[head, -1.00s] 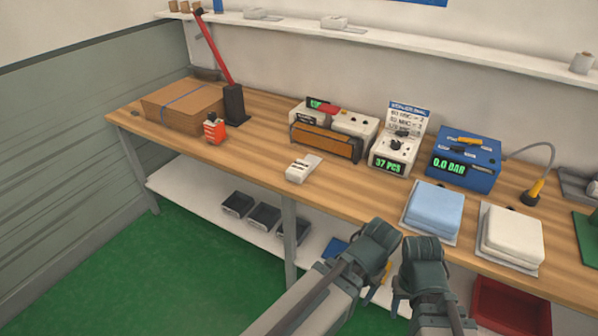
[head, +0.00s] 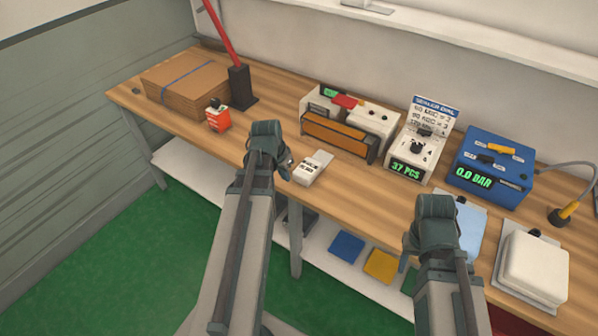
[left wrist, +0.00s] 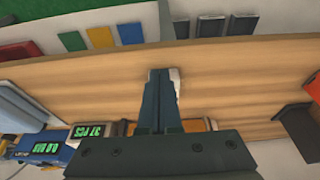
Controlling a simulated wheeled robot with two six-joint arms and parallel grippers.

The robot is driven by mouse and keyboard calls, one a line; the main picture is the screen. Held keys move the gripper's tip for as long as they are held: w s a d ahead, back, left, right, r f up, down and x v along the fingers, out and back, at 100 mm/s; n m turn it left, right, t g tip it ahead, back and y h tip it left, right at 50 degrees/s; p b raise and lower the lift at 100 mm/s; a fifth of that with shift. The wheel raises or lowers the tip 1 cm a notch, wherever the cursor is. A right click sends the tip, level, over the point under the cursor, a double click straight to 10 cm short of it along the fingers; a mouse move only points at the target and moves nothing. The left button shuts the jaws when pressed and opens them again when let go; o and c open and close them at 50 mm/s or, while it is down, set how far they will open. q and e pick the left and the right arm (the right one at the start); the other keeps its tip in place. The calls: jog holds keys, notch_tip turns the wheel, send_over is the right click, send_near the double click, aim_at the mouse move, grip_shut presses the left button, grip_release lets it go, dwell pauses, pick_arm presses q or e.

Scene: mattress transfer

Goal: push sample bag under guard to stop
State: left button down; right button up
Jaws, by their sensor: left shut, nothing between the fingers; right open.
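A small white flat item with dark marks (head: 314,167), perhaps the sample bag, lies on the bench in front of the sealer (head: 375,122). The sealer has an orange-brown bar along its front, perhaps the guard (head: 336,135). I cannot make out a stop. My left gripper (head: 286,169) is shut and empty, just left of the white item; I cannot tell whether they touch. In the left wrist view its fingers (left wrist: 158,85) are together, with a pale edge of the item beside their tips. My right gripper (head: 410,245) is open, in front of the bench's right part.
A dial box reading 37 PCS (head: 408,158) and a blue pump box (head: 490,165) stand right of the sealer. Blue (head: 470,228) and white (head: 533,268) folded bundles lie front right. An orange counter (head: 217,118) and cardboard stack (head: 182,90) are at left.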

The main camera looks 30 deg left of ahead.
aim_at(293, 194)
pick_arm(q)
jog(key=shift+f, duration=0.1)
jog(key=b+x, duration=1)
jog(key=shift+f, duration=0.15)
jog(key=w, duration=0.3)
jog(key=shift+r, duration=0.3)
jog(key=shift+w+d, duration=0.15)
jog(key=shift+w, duration=0.3)
